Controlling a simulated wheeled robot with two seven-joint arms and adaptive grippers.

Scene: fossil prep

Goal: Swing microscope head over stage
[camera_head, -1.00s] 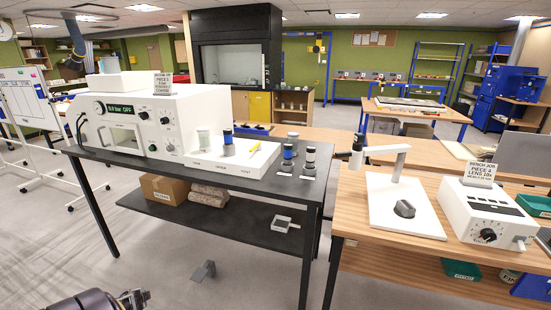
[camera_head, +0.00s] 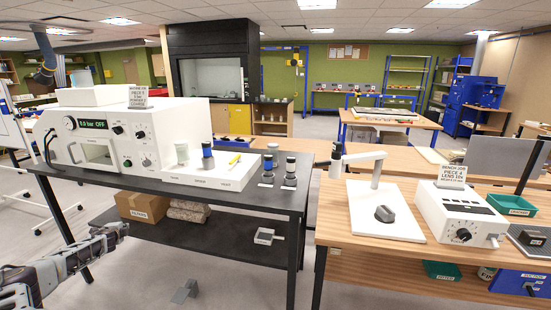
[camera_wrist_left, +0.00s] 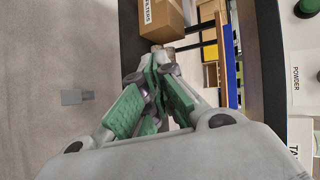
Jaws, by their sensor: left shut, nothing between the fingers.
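The microscope stands on the wooden bench at the right in the head view. Its head (camera_head: 337,160), dark with a pale band, hangs on a white arm (camera_head: 358,156) out past the left edge of the white base plate (camera_head: 402,230). A dark grey lump (camera_head: 385,213) sits on the plate, which I take to be the stage area. My left gripper (camera_head: 122,230) is low at the left, beside the black table and far from the microscope. In the left wrist view its green-padded fingers (camera_wrist_left: 155,92) are closed together and empty. My right gripper is not in view.
A black table (camera_head: 240,205) carries a white pressure cabinet (camera_head: 135,133) and a white tray with jars. A control box (camera_head: 462,215) stands right of the microscope. A cardboard box (camera_head: 143,205) lies on the lower shelf. A gap separates the two tables.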

